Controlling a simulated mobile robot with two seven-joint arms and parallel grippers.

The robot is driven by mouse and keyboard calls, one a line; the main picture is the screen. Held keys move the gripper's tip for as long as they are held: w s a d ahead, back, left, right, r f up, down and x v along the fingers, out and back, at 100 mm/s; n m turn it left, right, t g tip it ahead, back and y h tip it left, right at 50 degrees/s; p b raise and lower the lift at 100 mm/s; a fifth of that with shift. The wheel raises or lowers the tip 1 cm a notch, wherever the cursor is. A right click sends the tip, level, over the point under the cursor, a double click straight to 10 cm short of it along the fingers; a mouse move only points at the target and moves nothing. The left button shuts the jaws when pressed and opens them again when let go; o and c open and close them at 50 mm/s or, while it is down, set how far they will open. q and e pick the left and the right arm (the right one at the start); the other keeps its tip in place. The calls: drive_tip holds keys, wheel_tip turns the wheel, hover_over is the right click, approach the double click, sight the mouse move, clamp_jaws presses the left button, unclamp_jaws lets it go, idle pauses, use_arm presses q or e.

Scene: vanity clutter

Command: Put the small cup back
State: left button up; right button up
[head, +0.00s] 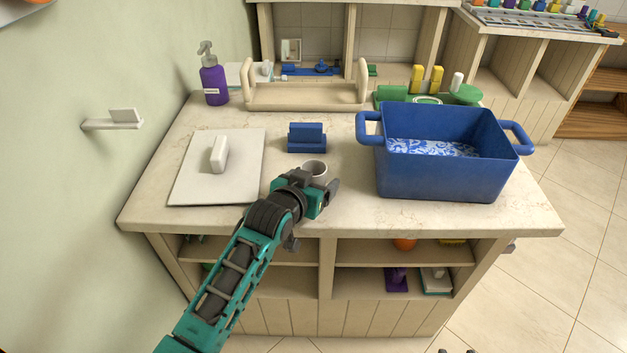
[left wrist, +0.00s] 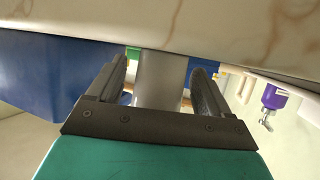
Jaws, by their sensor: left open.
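My left gripper (head: 322,186) reaches in from the front, low over the counter, right at the cup. In the left wrist view the cup (left wrist: 160,80) stands between the two open fingers of the left gripper (left wrist: 165,85). Whether a finger touches it I cannot tell. The gripper hides the cup's lower part in the head view.
A blue basket (head: 440,175) with handles stands close on the right. A blue holder (head: 306,137) stands behind the cup. A white board (head: 190,185) with an upright handle lies at the left. A purple pump bottle (head: 214,82) and a cream rack (head: 305,97) stand at the back.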

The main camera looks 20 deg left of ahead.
use_arm(q)
drive_tip(key=shift+r, duration=0.25)
drive_tip(key=p+v, duration=0.2)
drive_tip(key=v, duration=1)
drive_tip(key=shift+f, duration=0.1)
